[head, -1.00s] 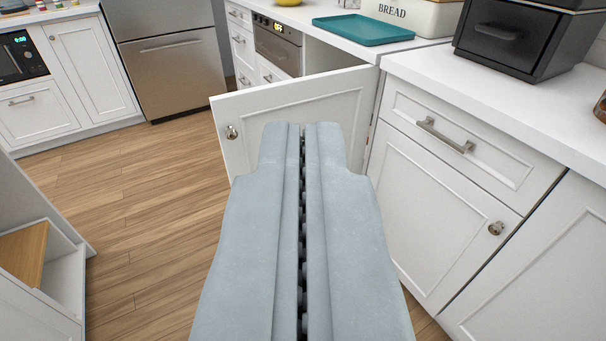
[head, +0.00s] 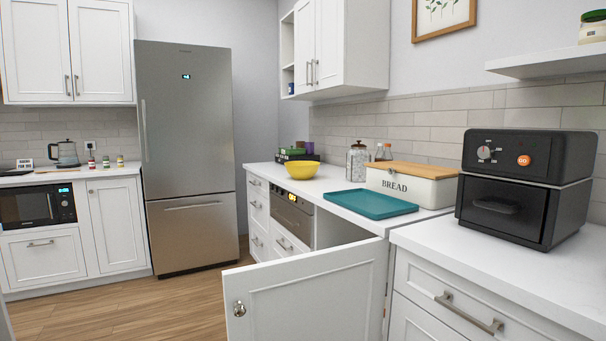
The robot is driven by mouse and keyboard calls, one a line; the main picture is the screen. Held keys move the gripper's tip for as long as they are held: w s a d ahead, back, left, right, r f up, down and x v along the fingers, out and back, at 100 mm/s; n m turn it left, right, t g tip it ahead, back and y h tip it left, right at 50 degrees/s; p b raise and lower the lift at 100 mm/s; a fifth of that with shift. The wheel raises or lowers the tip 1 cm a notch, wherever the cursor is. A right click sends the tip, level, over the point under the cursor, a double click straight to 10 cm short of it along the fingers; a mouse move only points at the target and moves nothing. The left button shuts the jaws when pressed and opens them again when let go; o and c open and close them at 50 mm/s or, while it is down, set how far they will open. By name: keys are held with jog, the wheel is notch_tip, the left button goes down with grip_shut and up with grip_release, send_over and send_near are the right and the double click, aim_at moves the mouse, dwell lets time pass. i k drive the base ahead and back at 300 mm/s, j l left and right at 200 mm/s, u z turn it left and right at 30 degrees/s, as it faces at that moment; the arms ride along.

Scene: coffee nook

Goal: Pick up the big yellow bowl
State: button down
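The big yellow bowl (head: 296,170) stands upright on the far part of the right-hand white counter (head: 330,181), left of the teal tray and just in front of some dark and green boxes. It is some distance away, and its rim and outer wall show. My gripper is out of the picture now, so its fingers cannot be seen.
A cabinet door (head: 305,298) stands open into the floor space in front of the counter. A teal tray (head: 372,204), a bread box (head: 409,187), a jar (head: 357,161) and a black oven (head: 520,188) stand on the counters. Wooden floor (head: 180,305) is clear at left.

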aim_at(298, 169)
jog(key=i+u, duration=0.3)
jog(key=i+l+u, duration=0.15)
jog(key=i+u, duration=0.15)
jog(key=i+j+u, duration=0.35)
jog(key=i+u, duration=0.15)
jog(key=i, duration=0.25)
jog(key=i+u, duration=0.45)
jog(key=i, duration=0.3)
jog(key=i+l+z, duration=0.1)
jog(key=i+z, duration=0.65)
jog(key=i+j+z, duration=0.2)
jog(key=z, duration=0.2)
jog(key=i+j+z, duration=0.35)
jog(key=i+l+z, duration=0.25)
jog(key=i+z, duration=0.55)
jog(key=i, duration=0.2)
jog(key=i+l, duration=0.4)
jog(key=l+z, duration=0.05)
